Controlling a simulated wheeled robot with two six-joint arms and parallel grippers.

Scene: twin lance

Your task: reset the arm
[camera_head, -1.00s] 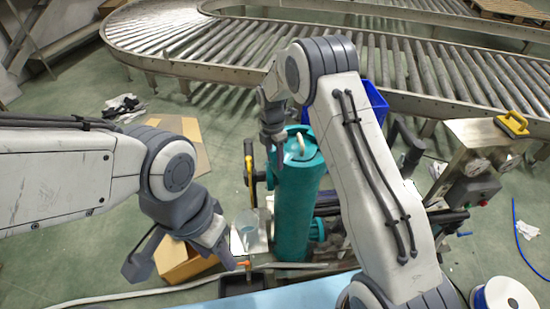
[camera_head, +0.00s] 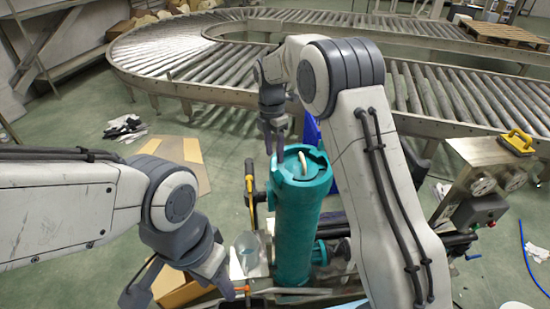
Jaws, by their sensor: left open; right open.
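My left arm (camera_head: 60,208) comes in from the left edge, white with grey joints. Its gripper (camera_head: 182,291) is open and empty, pointing down over the floor near a cardboard box. My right arm (camera_head: 385,190) rises from the bottom right and bends over at a grey elbow. Its gripper (camera_head: 275,148) is open and points down just behind or above the top of a teal cylinder (camera_head: 298,225). I cannot tell whether it touches the cylinder. The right arm hides part of the blue bin behind it.
A roller conveyor (camera_head: 180,62) curves across the back. A steel stand with a red-buttoned box (camera_head: 480,210) is at right, with a yellow-handled tool (camera_head: 516,142) on top. A clear cup (camera_head: 247,245) stands beside the cylinder. Flattened cardboard (camera_head: 190,160) lies on the green floor.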

